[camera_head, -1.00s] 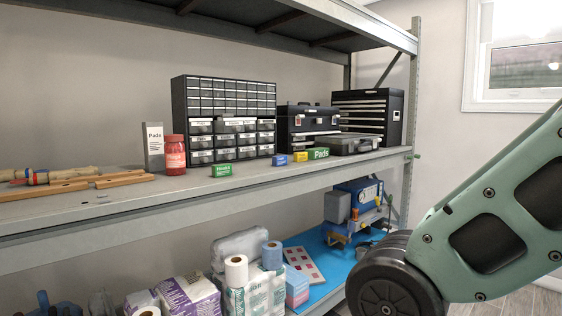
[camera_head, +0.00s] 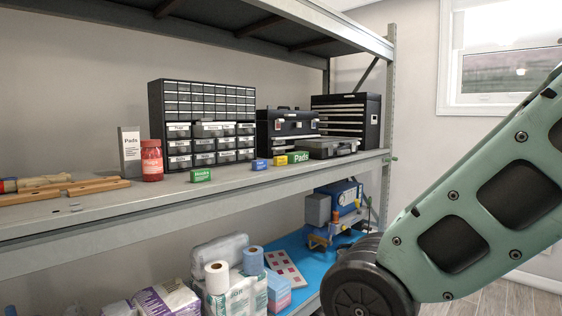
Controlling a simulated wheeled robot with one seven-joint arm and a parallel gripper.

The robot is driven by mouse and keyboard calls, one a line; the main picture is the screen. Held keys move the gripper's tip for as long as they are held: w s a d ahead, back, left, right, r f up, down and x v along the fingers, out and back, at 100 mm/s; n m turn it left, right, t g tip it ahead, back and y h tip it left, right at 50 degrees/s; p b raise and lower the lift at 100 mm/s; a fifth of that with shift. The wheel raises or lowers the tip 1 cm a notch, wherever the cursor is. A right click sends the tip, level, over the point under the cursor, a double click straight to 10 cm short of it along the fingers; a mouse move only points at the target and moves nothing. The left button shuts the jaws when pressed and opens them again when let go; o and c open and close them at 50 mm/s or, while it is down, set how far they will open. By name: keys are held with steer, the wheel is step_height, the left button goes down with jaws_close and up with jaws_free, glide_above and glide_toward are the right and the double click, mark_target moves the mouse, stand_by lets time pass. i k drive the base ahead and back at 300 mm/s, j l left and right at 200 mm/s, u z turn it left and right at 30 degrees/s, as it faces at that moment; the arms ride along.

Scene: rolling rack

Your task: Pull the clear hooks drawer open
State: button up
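A black small-parts cabinet (camera_head: 202,125) stands on the middle shelf. It has rows of small drawers above and larger clear drawers with white labels below. The labels are too small to read surely, so I cannot tell which drawer is the hooks one. A clear drawer (camera_head: 213,129) in the top labelled row, middle column, seems to stick out a little; the others look shut. My gripper is outside the picture; only a green link of my arm shows at the right, well away from the cabinet.
A red jar (camera_head: 151,160) and a white-grey pads box (camera_head: 130,150) stand left. Black toolboxes (camera_head: 287,124) stand right. The shelf's metal front edge (camera_head: 200,208) runs across.

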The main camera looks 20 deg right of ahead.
mark_target(198, 130)
steer(key=i+l+u, duration=0.15)
steer(key=i, duration=0.4)
steer(key=i+l+u, duration=0.15)
steer(key=i, duration=0.35)
